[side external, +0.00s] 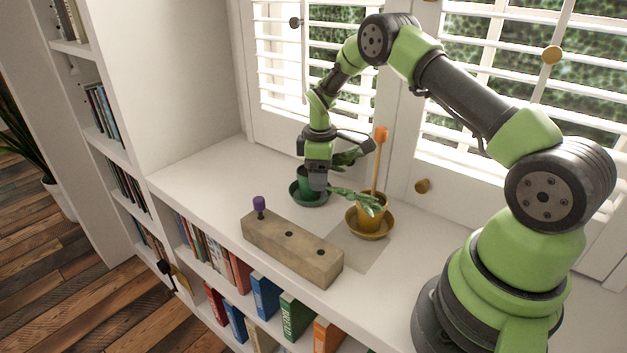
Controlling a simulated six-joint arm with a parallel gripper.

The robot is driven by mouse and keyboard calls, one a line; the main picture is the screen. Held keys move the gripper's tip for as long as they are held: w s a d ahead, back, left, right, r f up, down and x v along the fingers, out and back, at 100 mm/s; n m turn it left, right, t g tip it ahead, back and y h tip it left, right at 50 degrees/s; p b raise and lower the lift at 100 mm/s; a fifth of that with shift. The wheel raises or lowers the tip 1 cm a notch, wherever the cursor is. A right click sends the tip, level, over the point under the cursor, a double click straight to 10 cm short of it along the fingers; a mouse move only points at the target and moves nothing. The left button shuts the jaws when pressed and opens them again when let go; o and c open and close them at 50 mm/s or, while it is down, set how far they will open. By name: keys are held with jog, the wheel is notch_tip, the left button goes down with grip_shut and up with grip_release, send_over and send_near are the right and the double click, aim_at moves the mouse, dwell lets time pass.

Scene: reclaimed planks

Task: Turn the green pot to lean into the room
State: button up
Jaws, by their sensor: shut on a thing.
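The green pot (304,184) stands in a green saucer (317,201) on the white sill, near the window. Its plant leans to the right, with leaves (346,158) showing beside and behind my gripper. My gripper (318,186) points down at the pot and is shut on it, at its right front side. The fingers hide part of the pot, so the exact contact is hard to see.
Right of it, a yellow pot (371,219) with a leafy plant and an orange-topped stake (380,135) stands in a yellow saucer (356,232). A wooden block (290,250) with a purple-topped peg (259,204) lies in front. The sill's left (200,180) is clear.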

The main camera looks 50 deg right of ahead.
notch_tip(320, 180, up, 13)
dwell(0.8)
jog(key=f+m, duration=0.2)
jog(key=f, duration=0.1)
jog(key=f+m, duration=0.2)
jog(key=f, duration=0.1)
jog(key=a+f+m, duration=0.1)
jog(key=f+m, duration=0.1)
jog(key=f, duration=0.1)
jog(key=shift+s+a+f+m, duration=0.1)
jog(key=shift+s+f+m, duration=0.1)
jog(key=shift+m, duration=0.1)
jog(key=shift+f, duration=1.5)
jog(key=o, duration=1.3)
jog(key=shift+c, duration=0.2)
